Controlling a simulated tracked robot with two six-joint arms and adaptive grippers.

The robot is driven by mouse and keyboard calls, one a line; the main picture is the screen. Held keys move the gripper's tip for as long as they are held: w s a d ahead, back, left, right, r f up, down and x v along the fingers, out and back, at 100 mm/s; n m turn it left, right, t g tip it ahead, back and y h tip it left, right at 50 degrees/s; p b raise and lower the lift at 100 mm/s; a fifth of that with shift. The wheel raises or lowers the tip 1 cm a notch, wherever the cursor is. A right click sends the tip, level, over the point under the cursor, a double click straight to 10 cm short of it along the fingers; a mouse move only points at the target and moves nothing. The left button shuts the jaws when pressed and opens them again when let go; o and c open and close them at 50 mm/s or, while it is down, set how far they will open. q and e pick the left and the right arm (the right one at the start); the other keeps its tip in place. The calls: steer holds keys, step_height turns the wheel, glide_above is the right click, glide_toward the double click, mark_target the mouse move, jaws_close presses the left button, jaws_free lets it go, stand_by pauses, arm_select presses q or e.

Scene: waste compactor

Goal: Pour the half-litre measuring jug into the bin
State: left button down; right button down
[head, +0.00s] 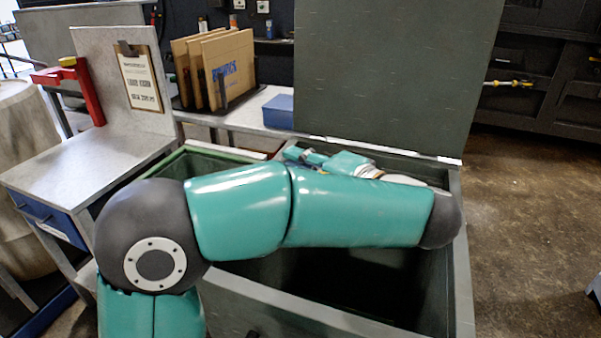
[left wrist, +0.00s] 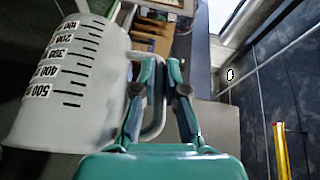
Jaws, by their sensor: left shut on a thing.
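The measuring jug (left wrist: 70,85) is whitish with black scale marks and labels up to 500. It fills the left of the left wrist view, with its handle (left wrist: 157,125) between my fingers. My left gripper (left wrist: 161,75) is shut on that handle. In the head view the gripper (head: 300,155) shows partly behind my teal arm, above the far side of the bin. I cannot make out the jug there. The bin (head: 460,265) is a large grey-green box, open on top, with its lid (head: 390,75) raised at the back. My arm spans its opening. The bin's inside is dark.
A grey bench (head: 75,165) with a clipboard (head: 140,80) and a red clamp-like part (head: 90,95) stands at the left. A shelf behind holds cardboard sheets (head: 225,65) and a blue box (head: 279,111).

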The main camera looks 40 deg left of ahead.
arm_select(q)
steer(key=shift+s+a+r+h+p, duration=0.1)
steer(key=shift+a+r+h+p, duration=0.2)
steer(key=shift+r+h+p, duration=0.15)
steer(key=shift+s+a+r+n+h+p, duration=0.15)
steer(key=shift+a+r+n+h+p, duration=0.15)
steer(key=shift+a+h, duration=0.2)
steer(key=shift+s+a+r+n+h+p, duration=0.2)
steer(key=shift+a+n+h+p, duration=0.15)
steer(key=shift+h, duration=0.2)
steer(key=a+h, duration=0.1)
steer(key=h, duration=0.1)
steer(key=a+n+h, duration=0.1)
steer(key=a+h, duration=0.1)
steer(key=h, duration=0.1)
steer(key=shift+s+a+f+t+h, duration=0.1)
steer(key=shift+s+a+t+h, duration=0.05)
steer(key=shift+s+t+h, duration=0.2)
steer(key=shift+s+a+f+n+t+h+p, duration=0.1)
steer(key=shift+a+n+t+h+p, duration=0.15)
steer(key=shift+h, duration=0.75)
steer(key=shift+a+f+n+t+h+p, duration=0.1)
steer(key=shift+a+n+t+h+p, duration=0.2)
steer(key=shift+h, duration=0.75)
steer(key=shift+s+a+n+t+h+p, duration=0.1)
steer(key=shift+n+t+h+p, duration=0.2)
steer(key=shift+h, duration=0.7)
